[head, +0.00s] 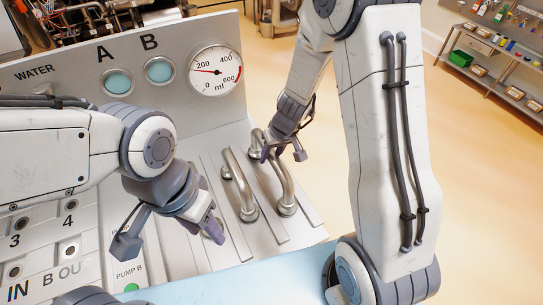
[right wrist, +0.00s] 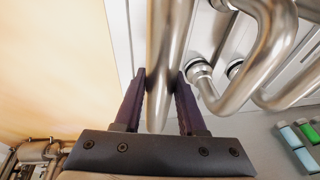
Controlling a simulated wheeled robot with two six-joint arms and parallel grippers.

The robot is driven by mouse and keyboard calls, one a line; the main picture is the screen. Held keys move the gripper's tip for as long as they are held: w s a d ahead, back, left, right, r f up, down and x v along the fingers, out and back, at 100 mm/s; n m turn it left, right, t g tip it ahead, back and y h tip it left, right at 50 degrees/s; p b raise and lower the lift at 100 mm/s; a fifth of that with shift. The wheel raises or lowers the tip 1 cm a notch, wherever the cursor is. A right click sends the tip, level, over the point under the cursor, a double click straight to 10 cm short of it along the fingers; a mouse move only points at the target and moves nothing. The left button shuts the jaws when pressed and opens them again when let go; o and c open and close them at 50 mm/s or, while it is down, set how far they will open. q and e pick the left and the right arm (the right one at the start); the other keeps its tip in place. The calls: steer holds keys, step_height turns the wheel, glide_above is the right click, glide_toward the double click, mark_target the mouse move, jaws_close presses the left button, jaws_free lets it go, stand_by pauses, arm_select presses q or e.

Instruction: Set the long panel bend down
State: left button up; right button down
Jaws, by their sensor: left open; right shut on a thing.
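The long panel bend (head: 281,178) is a shiny metal pipe at the right part of the sloping panel. My right gripper (head: 283,153) is shut on it near its upper part. In the right wrist view the bend (right wrist: 168,50) runs between the two dark fingers (right wrist: 161,95). Its near end looks close to the panel in the head view, but I cannot tell whether it is seated. My left gripper (head: 172,238) is open and empty over the lower left of the panel.
A shorter metal bend (head: 239,184) stands just left of the long one; curved pipes (right wrist: 250,60) also show right of the fingers. The panel (head: 200,35) carries a gauge (head: 216,73) and round windows A and B. Open floor (head: 475,170) lies to the right.

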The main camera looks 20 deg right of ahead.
steer(key=shift+f, duration=0.1)
steer(key=shift+c, duration=2.4)
jaws_free()
steer(key=shift+r, duration=0.2)
steer(key=p+v, duration=0.2)
steer(key=v, duration=0.9)
steer(key=s+a+r+n+g, duration=0.1)
steer(key=s+a+r+n, duration=0.25)
steer(key=s+a, duration=0.55)
steer(key=s+a+r+n+g+h, duration=0.1)
steer(key=s+r+n, duration=0.1)
steer(key=s, duration=1.1)
steer(key=shift+a+r+g, duration=0.3)
steer(key=shift+r, duration=0.15)
